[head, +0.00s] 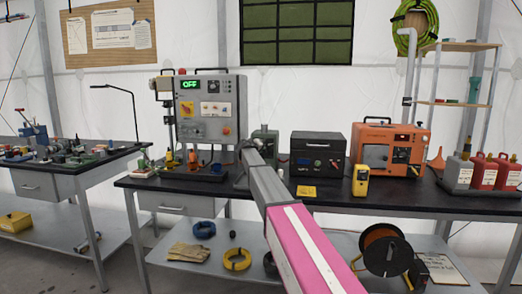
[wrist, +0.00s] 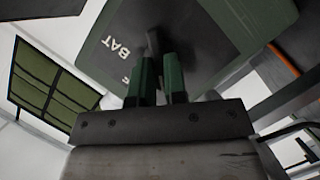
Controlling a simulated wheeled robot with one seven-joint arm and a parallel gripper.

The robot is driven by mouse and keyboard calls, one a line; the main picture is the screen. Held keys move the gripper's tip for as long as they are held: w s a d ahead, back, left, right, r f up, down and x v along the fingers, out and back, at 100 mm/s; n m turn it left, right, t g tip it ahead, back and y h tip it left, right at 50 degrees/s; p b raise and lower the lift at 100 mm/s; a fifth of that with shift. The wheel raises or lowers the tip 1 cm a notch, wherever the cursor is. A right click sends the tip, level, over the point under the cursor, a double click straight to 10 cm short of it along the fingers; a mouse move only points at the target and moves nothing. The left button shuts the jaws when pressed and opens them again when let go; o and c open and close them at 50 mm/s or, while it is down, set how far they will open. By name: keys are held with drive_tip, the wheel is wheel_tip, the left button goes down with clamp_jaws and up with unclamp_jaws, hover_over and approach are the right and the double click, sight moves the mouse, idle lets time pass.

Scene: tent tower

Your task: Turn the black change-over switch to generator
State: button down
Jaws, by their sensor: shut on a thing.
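The change-over switch box (head: 265,132) is dark green and stands on the black bench, partly hidden behind my arm in the head view. The handle's far end lies over the box face near "BAT". A generator mark is not visible. In the head view the fingers and handle are too small and covered to make out.
A grey control panel (head: 208,107) showing "OFF" stands left of the switch box. A black box (head: 318,150), an orange generator-like unit (head: 390,150) and a yellow meter (head: 361,180) stand to the right. Red bottles (head: 483,170) stand at the far right.

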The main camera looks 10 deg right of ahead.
drive_tip(key=shift+f+n+h, duration=0.1)
drive_tip(key=shift+n+h, duration=0.3)
drive_tip(key=shift+n, duration=0.3)
drive_tip(key=c, duration=1.2)
unclamp_jaws()
drive_tip(key=shift+o, duration=0.2)
drive_tip(key=shift+a, duration=0.1)
drive_tip(key=v, duration=1)
drive_tip(key=shift+s, duration=0.35)
